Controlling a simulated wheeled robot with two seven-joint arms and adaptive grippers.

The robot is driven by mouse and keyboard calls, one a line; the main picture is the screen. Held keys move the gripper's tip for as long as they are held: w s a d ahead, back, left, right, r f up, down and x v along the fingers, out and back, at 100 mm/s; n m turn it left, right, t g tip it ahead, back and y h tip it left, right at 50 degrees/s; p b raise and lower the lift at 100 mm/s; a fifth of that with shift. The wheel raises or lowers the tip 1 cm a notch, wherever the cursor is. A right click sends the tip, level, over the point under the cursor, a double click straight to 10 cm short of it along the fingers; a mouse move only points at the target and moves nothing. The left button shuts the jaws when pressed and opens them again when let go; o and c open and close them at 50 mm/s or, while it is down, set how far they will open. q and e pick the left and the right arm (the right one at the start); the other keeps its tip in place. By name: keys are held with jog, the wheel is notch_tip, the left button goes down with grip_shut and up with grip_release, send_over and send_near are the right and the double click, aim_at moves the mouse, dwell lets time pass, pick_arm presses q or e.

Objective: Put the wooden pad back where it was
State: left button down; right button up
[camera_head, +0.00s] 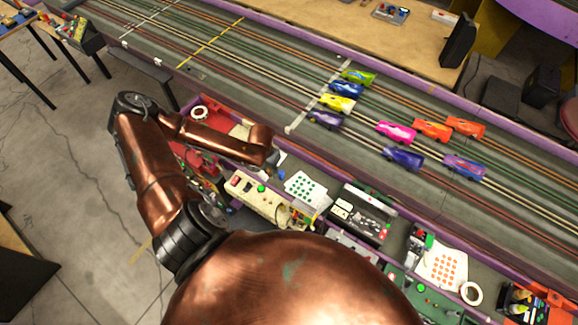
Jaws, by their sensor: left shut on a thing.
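My left arm reaches in from the left, and its gripper (273,160) is over the row of trays beside the track. The gripper is small and mostly hidden behind the copper forearm. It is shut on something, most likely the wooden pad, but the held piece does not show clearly. A pale tan patch (240,132) shows behind the forearm in the red tray; I cannot tell what it is. My right gripper is not in view.
A red tray (207,103) with a white tape roll (199,113) lies behind the arm. A cream control box (262,201), a card with green dots (304,187) and a black case (361,213) crowd the ledge. Several toy cars stand on the slot track (270,75).

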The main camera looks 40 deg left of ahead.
pick_arm(q)
jog(key=shift+s+a+m, duration=0.1)
jog(key=shift+a+m, duration=0.2)
jog(key=shift+m, duration=0.1)
jog(key=shift+a+f, duration=0.1)
jog(key=w+f, duration=0.4)
jog(key=w, duration=0.5)
jog(key=b, duration=0.1)
send_over(290, 167)
jog(key=f, duration=0.5)
jog(key=shift+s+f, duration=0.15)
jog(key=shift+s, duration=0.15)
jog(key=shift+w+f+b, duration=0.25)
jog(key=shift+b, duration=0.05)
jog(key=shift+f, duration=1.6)
